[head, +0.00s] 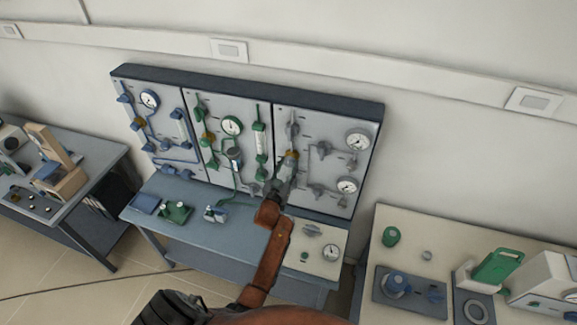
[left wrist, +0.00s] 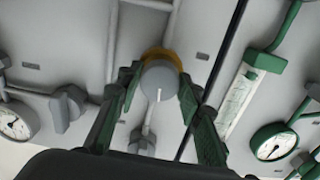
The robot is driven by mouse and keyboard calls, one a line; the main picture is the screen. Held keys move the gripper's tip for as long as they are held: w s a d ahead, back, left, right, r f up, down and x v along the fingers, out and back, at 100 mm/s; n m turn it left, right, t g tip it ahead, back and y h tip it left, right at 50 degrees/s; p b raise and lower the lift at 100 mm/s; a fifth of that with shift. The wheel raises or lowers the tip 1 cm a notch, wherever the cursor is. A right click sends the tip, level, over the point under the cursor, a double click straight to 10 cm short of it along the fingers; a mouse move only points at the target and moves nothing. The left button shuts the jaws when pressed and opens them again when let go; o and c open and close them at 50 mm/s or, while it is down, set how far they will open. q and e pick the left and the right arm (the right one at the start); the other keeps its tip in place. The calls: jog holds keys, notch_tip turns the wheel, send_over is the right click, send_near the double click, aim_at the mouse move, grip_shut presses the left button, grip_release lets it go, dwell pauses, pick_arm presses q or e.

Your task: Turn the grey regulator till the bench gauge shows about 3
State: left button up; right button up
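The grey regulator is a round grey knob (left wrist: 160,82) with a white mark and a yellow-orange collar, on the grey right-hand panel (head: 325,130). In the head view my left gripper (head: 288,168) reaches up to it and mostly hides it. In the left wrist view the open fingers of my left gripper (left wrist: 159,90) stand on either side of the knob, with a narrow gap showing at the left. The bench gauge (head: 330,253) is a white dial on a pale plate at the bench's right end; its reading is too small to tell. My right gripper is not in view.
Blue and green panels (head: 231,127) with gauges and valves stand left of the grey one. Two wall gauges (head: 358,141) and grey valves sit right of my gripper. Loose fittings (head: 175,211) lie on the blue bench (head: 240,235). Another table (head: 375,270) stands at right.

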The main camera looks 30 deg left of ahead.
pick_arm(q)
jog(key=c, duration=0.6)
jog(key=shift+m+b, duration=0.4)
jog(key=shift+m, duration=1.2)
jog(key=shift+c, duration=0.2)
jog(key=o, duration=1.2)
jog(key=shift+c, duration=0.2)
jog(key=shift+s, duration=0.1)
jog(key=v, duration=1.1)
jog(key=shift+s, duration=0.35)
